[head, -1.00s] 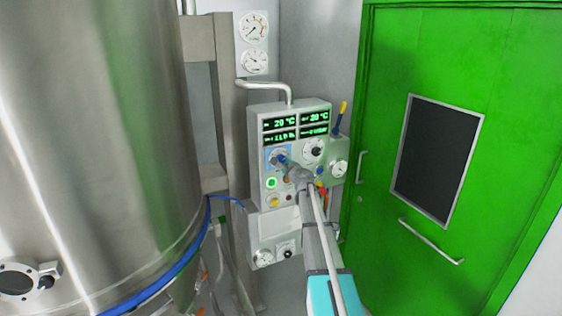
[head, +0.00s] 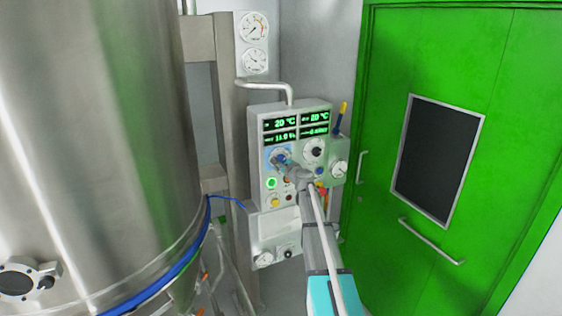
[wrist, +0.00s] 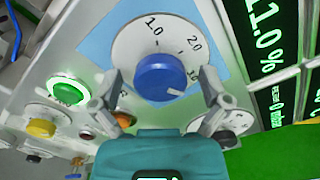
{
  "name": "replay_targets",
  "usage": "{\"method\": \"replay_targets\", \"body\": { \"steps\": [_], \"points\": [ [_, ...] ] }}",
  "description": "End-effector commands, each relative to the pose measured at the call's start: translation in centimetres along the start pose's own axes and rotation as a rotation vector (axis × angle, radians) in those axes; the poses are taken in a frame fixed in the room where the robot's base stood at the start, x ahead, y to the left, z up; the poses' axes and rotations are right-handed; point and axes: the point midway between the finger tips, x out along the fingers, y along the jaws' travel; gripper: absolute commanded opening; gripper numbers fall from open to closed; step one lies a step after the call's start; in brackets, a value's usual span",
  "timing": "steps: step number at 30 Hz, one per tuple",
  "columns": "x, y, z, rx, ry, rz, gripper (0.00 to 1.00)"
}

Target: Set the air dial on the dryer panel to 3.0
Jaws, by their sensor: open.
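The dryer panel (head: 254,170) is a grey box with green displays, left of the green door. Its air dial is a blue knob (wrist: 160,76) on a white scale disc (wrist: 136,44) marked 1.0 and 2.0, with a further mark at lower right partly hidden by a finger. The knob's white line points to the lower right, roughly towards that partly hidden mark. My gripper (wrist: 160,80) is open, with one finger on each side of the knob; I cannot tell whether they touch it. In the head view my gripper (head: 284,162) is at the panel's left dial.
Another dial (head: 315,151) is right of my gripper. A large steel vessel (head: 95,130) stands left and a green door (head: 385,90) right.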

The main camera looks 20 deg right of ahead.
Motion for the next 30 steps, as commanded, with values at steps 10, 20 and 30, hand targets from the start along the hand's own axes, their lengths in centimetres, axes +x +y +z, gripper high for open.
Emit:
{"method": "replay_targets", "body": {
  "steps": [10,20,30],
  "points": [
    [-1.3,0.0,0.0,-0.001,0.000,0.000,0.96],
    [-5.9,0.1,0.1,0.000,0.001,0.000,0.96],
    [-10.7,0.1,0.1,0.000,0.001,0.000,0.96]
  ]
}}
